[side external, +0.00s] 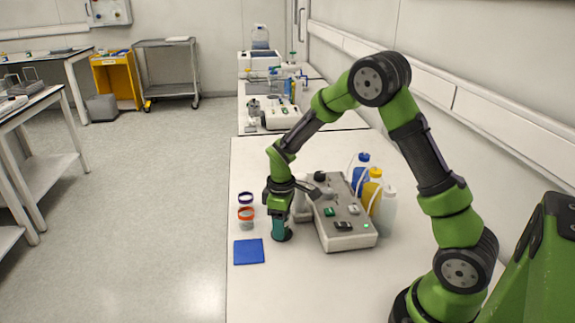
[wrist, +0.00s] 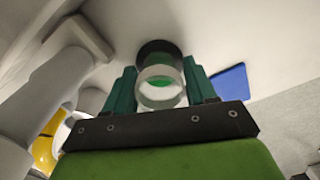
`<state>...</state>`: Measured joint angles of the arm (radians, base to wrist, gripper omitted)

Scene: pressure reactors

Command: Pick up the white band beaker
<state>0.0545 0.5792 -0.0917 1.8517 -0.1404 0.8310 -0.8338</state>
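My gripper (side external: 281,234) points straight down at the table beside the grey reactor unit, its green fingers low over the white top. In the wrist view a clear, pale-rimmed beaker (wrist: 161,90) lies between the two fingers of my gripper (wrist: 161,75), one finger close on each side. I cannot tell whether the fingers touch it. A dark round patch shows beyond its rim. In the side view the fingers hide this beaker. A beaker with a dark blue band (side external: 245,199) and a beaker with an orange-red band (side external: 246,217) stand just left of my gripper.
A blue square mat (side external: 249,251) lies front left of my gripper; it also shows in the wrist view (wrist: 229,83). The grey reactor unit (side external: 343,225) stands close on the right. Bottles with blue (side external: 360,170) and yellow (side external: 373,190) caps stand behind it. The front tabletop (side external: 310,285) is clear.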

